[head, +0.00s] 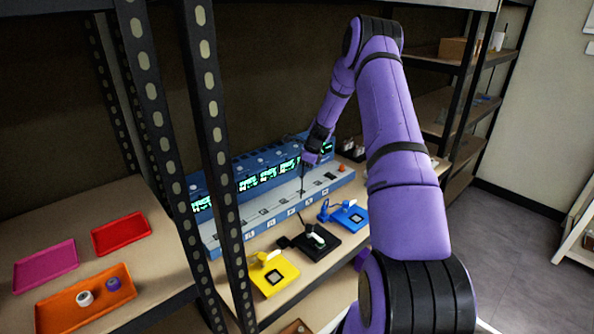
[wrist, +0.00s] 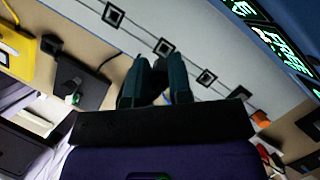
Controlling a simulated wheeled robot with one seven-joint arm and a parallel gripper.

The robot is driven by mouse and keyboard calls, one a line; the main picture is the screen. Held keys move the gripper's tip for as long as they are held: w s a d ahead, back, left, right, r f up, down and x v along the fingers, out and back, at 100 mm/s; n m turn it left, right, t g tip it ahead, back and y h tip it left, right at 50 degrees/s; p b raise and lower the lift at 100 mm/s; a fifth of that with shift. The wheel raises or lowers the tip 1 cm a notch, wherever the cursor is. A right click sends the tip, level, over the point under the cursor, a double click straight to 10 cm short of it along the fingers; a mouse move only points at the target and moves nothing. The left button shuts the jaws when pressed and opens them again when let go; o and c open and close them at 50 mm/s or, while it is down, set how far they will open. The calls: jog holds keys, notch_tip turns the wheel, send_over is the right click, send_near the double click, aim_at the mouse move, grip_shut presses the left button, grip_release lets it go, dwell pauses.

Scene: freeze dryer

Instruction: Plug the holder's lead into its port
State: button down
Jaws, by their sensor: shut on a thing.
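A long blue and white freeze dryer unit (head: 290,205) stands on the shelf, with lit screens and a row of black square marks along its pale ledge (wrist: 185,62). In front of it are a yellow holder (head: 283,283), a black holder (head: 325,249) and a blue holder (head: 358,219). My gripper (head: 304,168) is above the unit's ledge, behind the blue holder. In the wrist view, my gripper (wrist: 152,68) is shut on the lead, which is mostly hidden; a small blue bit shows between the fingers. Which port is below it is unclear.
A black upright post (head: 215,150) stands left of the holders. The left shelf carries a magenta tray (head: 45,268), a red tray (head: 120,233) and an orange tray (head: 60,325) with two small round pieces. Open floor lies at right.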

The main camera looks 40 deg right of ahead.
aim_at(302, 179)
jog(key=shift+f, duration=2.45)
jog(key=shift+f, duration=1.15)
dwell(1.0)
jog(key=c, duration=1)
grip_release()
jog(key=shift+o, duration=0.2)
jog(key=v, duration=1)
jog(key=shift+r, duration=0.4)
